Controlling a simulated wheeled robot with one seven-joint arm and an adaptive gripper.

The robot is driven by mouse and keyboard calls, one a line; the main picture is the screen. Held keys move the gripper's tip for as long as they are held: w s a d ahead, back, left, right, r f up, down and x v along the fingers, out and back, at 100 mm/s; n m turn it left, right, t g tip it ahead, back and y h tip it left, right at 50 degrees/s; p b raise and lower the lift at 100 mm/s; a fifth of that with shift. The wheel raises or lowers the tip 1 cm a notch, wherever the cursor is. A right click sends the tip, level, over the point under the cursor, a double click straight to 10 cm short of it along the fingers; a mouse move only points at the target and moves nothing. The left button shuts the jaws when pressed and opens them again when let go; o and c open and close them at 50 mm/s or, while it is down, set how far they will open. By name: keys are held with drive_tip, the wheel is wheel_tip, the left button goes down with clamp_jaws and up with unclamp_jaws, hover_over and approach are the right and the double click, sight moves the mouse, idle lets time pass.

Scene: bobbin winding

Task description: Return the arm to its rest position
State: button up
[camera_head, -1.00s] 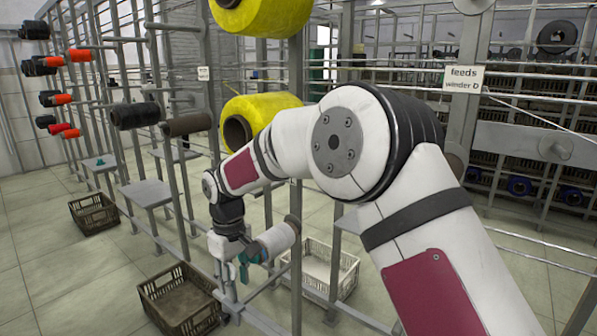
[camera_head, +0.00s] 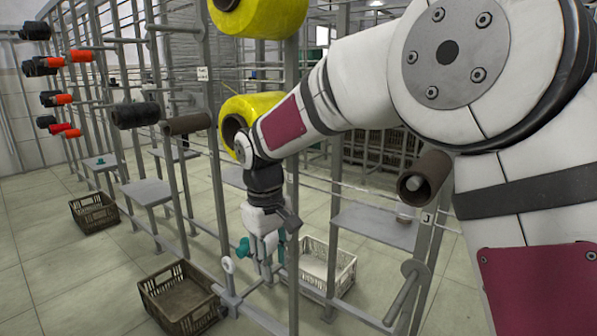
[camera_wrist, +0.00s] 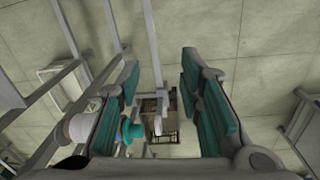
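My gripper (camera_head: 263,258) points down at the lower middle of the head view, beside the grey frame posts. In the wrist view its teal-padded fingers (camera_wrist: 160,88) are spread apart with nothing between them. My arm is bent, its large white elbow joint filling the upper right of the head view. I cannot make that spool out in the head view.
Yellow bobbins (camera_head: 248,112) hang on the frame close to my forearm. A brown tube (camera_head: 425,178) sits by my upper arm. A brown crate (camera_head: 205,318) and a white crate (camera_head: 340,268) stand on the floor. A grey shelf (camera_head: 378,226) is right of the gripper.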

drive_tip(key=s+d+r+m, duration=0.2)
drive_tip(key=s+d+r, duration=0.3)
drive_tip(key=s+d, duration=0.35)
drive_tip(key=s+d+r+m, duration=0.3)
drive_tip(key=s+d+r, duration=0.2)
drive_tip(key=s+d, duration=0.4)
drive_tip(key=s+d+f+m, duration=0.2)
drive_tip(key=s+d, duration=0.2)
drive_tip(key=s, duration=0.5)
drive_tip(key=s+d+f+m, duration=0.2)
drive_tip(key=s+d, duration=0.1)
drive_tip(key=s, duration=0.6)
wheel_tip(320, 180, up, 18)
drive_tip(key=t+p, duration=0.3)
drive_tip(key=p, duration=1.3)
drive_tip(key=shift+w+t+y, duration=0.3)
drive_tip(key=shift+w, duration=0.05)
